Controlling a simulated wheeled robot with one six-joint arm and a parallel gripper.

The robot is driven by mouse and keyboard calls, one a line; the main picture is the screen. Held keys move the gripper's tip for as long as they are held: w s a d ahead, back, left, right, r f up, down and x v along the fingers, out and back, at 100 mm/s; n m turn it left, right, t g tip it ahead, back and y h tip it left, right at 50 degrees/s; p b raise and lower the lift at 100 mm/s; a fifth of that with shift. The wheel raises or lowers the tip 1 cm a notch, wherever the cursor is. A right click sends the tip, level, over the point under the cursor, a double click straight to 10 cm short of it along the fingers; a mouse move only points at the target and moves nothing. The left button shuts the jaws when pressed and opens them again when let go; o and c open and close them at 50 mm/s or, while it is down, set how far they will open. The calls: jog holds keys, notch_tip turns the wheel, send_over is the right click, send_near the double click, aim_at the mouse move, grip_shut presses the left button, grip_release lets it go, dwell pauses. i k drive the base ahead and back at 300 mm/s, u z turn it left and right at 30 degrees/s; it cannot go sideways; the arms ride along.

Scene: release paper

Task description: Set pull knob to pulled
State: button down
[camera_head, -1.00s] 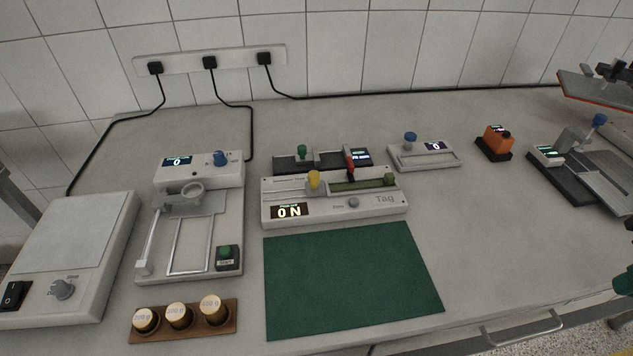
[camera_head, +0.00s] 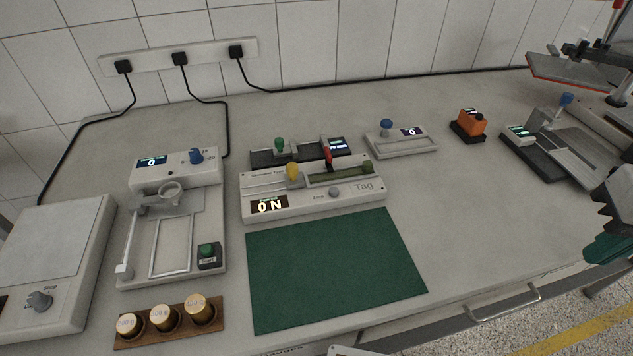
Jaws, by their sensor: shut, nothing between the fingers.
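Several knobs show, and I cannot tell by label which is the pull knob. A blue mushroom-shaped knob (camera_head: 386,125) stands on a small white box (camera_head: 402,145) with a lit display reading 0. An orange unit (camera_head: 467,125) with a dark knob and lit display sits to its right. My gripper (camera_head: 606,212), dark with green below, is partly in view at the right edge, cut off by the frame. It looks shut and empty, apart from every device.
A balance-like device (camera_head: 165,270), weights in a wooden block (camera_head: 207,325) and a grey-topped unit (camera_head: 45,245) fill the left. A green mat (camera_head: 335,270) lies in front. A sliding-plate device (camera_head: 570,155) stands at the right. The bench right of the mat is clear.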

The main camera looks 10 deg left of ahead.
aim_at(294, 179)
jog(key=z, duration=0.05)
jog(key=k, duration=0.5)
jog(key=u, duration=1.1)
jog(key=i, duration=0.5)
jog(key=z, duration=0.2)
